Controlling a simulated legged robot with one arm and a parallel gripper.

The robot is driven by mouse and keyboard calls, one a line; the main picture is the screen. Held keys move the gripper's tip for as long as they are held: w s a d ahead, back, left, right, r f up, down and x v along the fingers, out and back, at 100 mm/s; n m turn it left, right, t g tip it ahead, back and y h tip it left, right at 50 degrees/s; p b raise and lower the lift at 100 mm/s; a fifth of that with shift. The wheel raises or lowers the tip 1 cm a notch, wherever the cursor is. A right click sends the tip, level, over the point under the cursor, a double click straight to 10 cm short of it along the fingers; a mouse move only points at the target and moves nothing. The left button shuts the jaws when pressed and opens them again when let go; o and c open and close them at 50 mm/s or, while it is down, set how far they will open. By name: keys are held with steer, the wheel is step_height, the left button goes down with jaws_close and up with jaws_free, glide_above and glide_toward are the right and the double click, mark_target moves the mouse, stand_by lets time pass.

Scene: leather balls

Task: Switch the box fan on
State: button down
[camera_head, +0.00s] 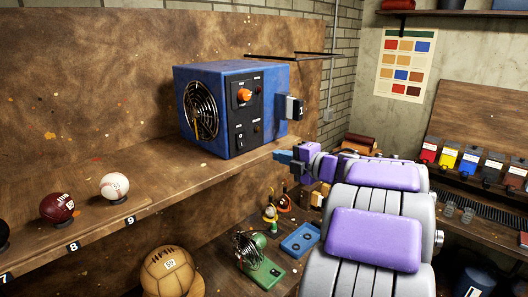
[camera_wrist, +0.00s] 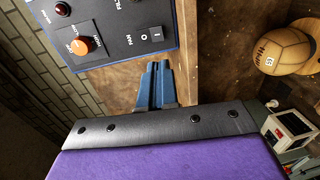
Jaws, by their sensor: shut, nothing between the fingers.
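The blue box fan (camera_head: 218,73) stands on the wooden shelf, with a round grille on its left face. Its black control panel holds an orange knob (camera_head: 244,95) and a rocker switch (camera_head: 240,137) below it. In the wrist view the rocker switch (camera_wrist: 150,35) is marked FAN, I and O; which side is pressed I cannot tell. The orange knob (camera_wrist: 80,46) shows there too. My gripper (camera_head: 280,156) is shut and empty, in front of the shelf edge and right of the box. In the wrist view its blue fingertips (camera_wrist: 158,66) are close to the panel's edge, apart from the switch.
The shelf (camera_head: 160,178) also holds a white baseball (camera_head: 114,186) and a dark red ball (camera_head: 57,207) at left. Below are a tan ball (camera_head: 166,272) and a green device (camera_head: 262,273).

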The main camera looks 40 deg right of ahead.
mark_target(242, 147)
steer(key=w, duration=0.4)
steer(key=w+f+p, duration=0.1)
steer(key=w, duration=0.4)
steer(key=w+a, duration=0.1)
steer(key=w, duration=0.3)
steer(key=shift+w+f+p, duration=0.15)
steer(key=shift+f+p, duration=0.15)
steer(key=shift+p, duration=0.1)
steer(key=shift+f, duration=0.1)
steer(key=shift+w+f+b, duration=0.1)
steer(key=shift+w+b, duration=0.05)
steer(key=shift+b, duration=0.65)
steer(key=shift+a, duration=0.15)
